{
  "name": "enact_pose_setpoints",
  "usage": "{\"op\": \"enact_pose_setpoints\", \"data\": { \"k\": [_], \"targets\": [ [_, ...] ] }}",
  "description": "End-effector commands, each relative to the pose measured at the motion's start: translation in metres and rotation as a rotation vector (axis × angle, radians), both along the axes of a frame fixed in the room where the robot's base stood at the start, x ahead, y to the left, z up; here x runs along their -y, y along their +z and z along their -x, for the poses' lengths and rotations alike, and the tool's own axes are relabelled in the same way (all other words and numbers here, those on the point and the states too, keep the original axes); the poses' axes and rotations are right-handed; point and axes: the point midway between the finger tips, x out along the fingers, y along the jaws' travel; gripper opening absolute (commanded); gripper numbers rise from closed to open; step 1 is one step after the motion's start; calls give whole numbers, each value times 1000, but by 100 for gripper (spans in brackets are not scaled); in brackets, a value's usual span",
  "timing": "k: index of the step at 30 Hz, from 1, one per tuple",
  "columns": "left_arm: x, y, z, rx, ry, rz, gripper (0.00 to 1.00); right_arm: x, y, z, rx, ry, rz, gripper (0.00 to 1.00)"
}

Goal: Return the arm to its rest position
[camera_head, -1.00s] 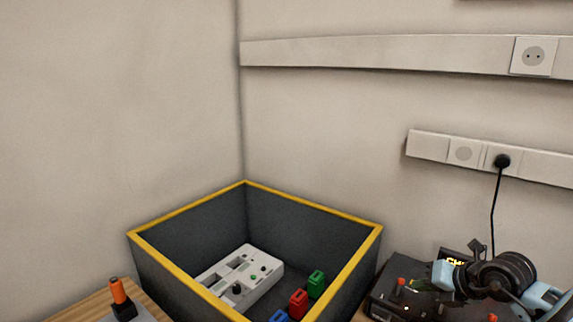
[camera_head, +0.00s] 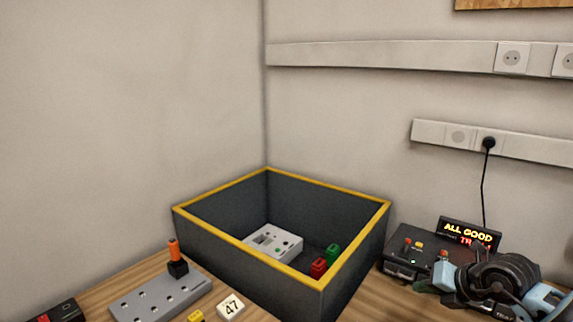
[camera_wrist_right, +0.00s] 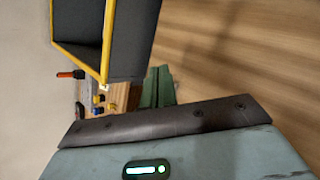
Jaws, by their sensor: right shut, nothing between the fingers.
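My right arm comes in at the lower right in the head view, with dark joints and pale blue links. It is bent in front of the black device. My right gripper (camera_head: 426,287) is small and partly hidden there. In the right wrist view its green fingers (camera_wrist_right: 157,88) are together with nothing between them, apart from the bin and the objects beside it. My left gripper is in neither view.
A dark yellow-rimmed bin (camera_head: 240,248) holds a white device (camera_head: 274,243), a red block (camera_head: 318,267) and a green block (camera_head: 333,252). Left are a grey plate (camera_head: 150,300) and orange-handled part (camera_head: 174,250). Right is a black device (camera_head: 410,262) with an "ALL GOOD" sign (camera_head: 468,232).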

Motion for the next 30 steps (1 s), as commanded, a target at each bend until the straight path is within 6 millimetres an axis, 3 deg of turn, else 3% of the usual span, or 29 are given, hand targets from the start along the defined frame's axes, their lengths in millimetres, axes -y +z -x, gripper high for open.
{"op": "enact_pose_setpoints", "data": {
  "k": [2, 11, 19, 24, 30],
  "targets": [
    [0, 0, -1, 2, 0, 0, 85, 0, 0, 0, 0, 0, 0, 0],
    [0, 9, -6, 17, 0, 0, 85, -88, -38, 47, -57, 121, -357, 0],
    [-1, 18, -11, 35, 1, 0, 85, -160, -52, 109, -116, 82, -861, 0],
    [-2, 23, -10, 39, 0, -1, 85, -173, -59, 143, -155, -103, -1202, 0],
    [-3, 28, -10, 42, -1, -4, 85, -157, -88, 183, -217, -469, -1515, 0]
  ]
}}
